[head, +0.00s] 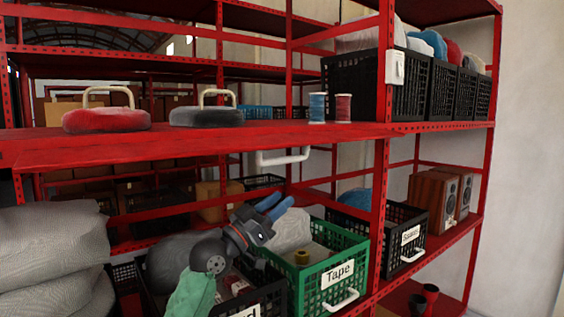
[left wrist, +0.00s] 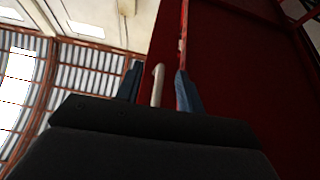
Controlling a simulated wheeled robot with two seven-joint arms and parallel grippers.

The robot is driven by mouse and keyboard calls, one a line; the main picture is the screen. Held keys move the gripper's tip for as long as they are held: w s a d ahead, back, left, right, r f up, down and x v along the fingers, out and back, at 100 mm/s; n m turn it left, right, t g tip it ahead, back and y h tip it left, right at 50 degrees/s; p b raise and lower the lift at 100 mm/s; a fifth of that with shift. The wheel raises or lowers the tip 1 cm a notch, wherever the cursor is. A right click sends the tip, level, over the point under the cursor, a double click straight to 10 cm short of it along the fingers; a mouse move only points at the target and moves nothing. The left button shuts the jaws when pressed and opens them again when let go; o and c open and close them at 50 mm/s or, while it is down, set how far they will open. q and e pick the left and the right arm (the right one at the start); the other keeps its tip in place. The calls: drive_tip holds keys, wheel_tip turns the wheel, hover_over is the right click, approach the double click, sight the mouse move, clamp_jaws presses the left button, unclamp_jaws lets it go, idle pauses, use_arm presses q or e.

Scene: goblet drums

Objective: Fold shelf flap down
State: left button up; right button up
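The red shelf flap (head: 180,147) is raised and sticks out level along the front of the shelf. A white bar handle (head: 283,157) hangs below its edge. My left gripper (head: 277,206) has blue fingers, points up and to the right, and is below the handle. In the left wrist view its two fingers (left wrist: 158,78) are apart. The white handle (left wrist: 157,86) shows between them there, seen end-on against the flap's dark red underside (left wrist: 235,85). I cannot tell whether the fingers touch it. My right gripper is not in view.
A red drum-like cushion (head: 106,120) and a dark one (head: 206,117) with handles, plus blue and red spools (head: 317,107), stand on the shelf above. Below are a green crate (head: 345,262) labelled Tape, black crates (head: 412,238) and grey sacks (head: 50,245). An upright post (head: 379,190) stands right.

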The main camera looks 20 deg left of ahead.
sight(282, 161)
use_arm(q)
drive_tip(key=r+t+p, duration=0.1)
drive_tip(key=r, duration=0.2)
drive_tip(key=w+r+t+p, duration=0.1)
drive_tip(key=r+p, duration=0.1)
drive_tip(key=r, duration=0.1)
drive_tip(key=w+r+n+t+h+p, duration=0.1)
drive_tip(key=r, duration=0.2)
drive_tip(key=shift+d+r, duration=0.1)
drive_tip(key=shift+r, duration=0.15)
drive_tip(key=shift+w+d+r+p, duration=0.15)
drive_tip(key=shift+w+d+p, duration=0.05)
drive_tip(key=shift+w+p, duration=0.1)
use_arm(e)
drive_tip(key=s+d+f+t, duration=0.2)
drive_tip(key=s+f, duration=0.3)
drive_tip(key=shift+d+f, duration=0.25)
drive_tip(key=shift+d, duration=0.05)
use_arm(q)
drive_tip(key=shift+c, duration=0.5)
clamp_jaws()
